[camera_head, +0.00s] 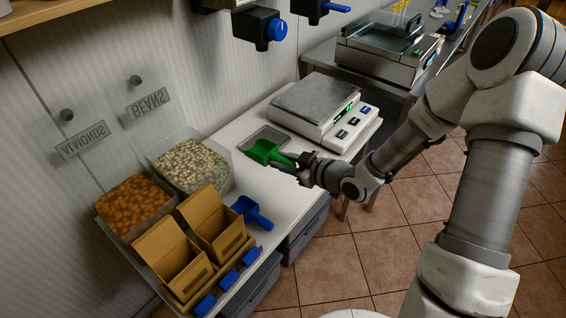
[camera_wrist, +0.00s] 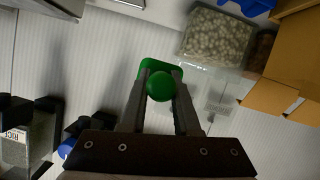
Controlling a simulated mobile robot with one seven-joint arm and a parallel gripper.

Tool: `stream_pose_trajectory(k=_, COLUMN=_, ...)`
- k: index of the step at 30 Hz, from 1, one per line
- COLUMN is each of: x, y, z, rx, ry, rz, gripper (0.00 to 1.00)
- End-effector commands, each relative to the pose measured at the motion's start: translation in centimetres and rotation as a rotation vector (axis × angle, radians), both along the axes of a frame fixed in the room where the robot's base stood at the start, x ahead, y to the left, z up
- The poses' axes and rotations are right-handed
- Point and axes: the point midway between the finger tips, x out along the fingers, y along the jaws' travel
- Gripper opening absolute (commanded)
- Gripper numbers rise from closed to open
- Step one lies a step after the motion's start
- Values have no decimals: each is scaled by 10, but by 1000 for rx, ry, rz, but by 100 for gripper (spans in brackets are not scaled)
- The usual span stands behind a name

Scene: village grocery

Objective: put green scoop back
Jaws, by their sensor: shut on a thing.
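The green scoop (camera_head: 266,152) is held in my gripper (camera_head: 294,163) over the white counter in the head view. Its bowl points left, over or beside a small grey tray (camera_head: 254,136) near the scale; I cannot tell whether it touches the tray. In the wrist view the green scoop (camera_wrist: 161,86) sits between the two fingers of my gripper (camera_wrist: 160,88), with its round handle end facing the camera. The fingers are shut on the handle and partly hide the scoop.
A scale (camera_head: 318,101) stands behind the gripper. To the left are a bin of beans (camera_head: 191,166), a bin of almonds (camera_head: 134,205), open cardboard boxes (camera_head: 180,262) and a blue scoop (camera_head: 252,212). Blue-knobbed dispensers (camera_head: 262,27) hang above. Some counter beside the tray is clear.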

Motion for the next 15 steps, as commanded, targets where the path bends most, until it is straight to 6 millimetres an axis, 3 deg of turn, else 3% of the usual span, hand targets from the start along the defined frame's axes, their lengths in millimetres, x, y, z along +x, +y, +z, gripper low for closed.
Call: stream_pose_trajectory(k=15, x=0, y=0, z=-61, rx=2, ry=0, rz=-2, gripper=0)
